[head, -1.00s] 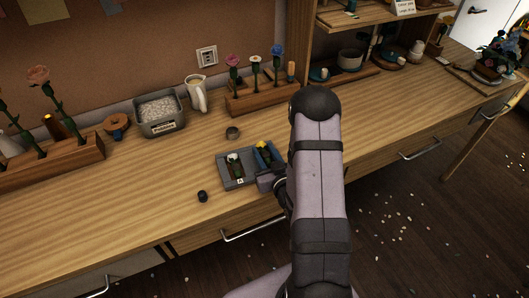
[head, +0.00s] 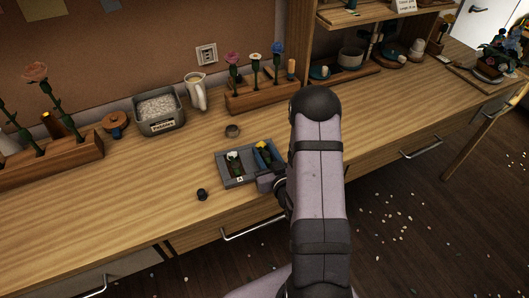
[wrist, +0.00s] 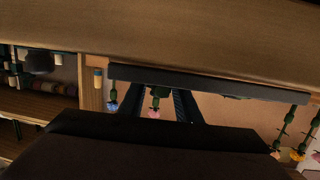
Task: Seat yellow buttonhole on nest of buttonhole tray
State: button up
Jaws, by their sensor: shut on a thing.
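The grey buttonhole tray (head: 238,182) lies on the bench, left of my arm in the head view. A white buttonhole (head: 234,159) lies in its left compartment. My gripper (head: 266,178) is low at the tray's front right, shut on the yellow buttonhole's lower part. In the wrist view, my gripper (wrist: 158,100) has a dark green piece between its fingers. The arm hides part of this area, so I cannot tell how fully the buttonhole rests in the tray.
A wooden flower rack (head: 245,103), a white jug (head: 196,92) and a grey tin (head: 160,115) stand further back. The bench left of the tray is mostly clear.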

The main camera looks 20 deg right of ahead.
aim_at(267, 157)
dwell(0.4)
jog(key=o, duration=1)
jog(key=shift+c, duration=1.2)
jog(key=shift+o, duration=0.6)
jog(key=shift+v, duration=2.3)
jog(key=shift+s+r, duration=0.1)
jog(key=shift+s, duration=0.15)
jog(key=shift+p+v, duration=0.95)
jog(key=shift+p, duration=0.15)
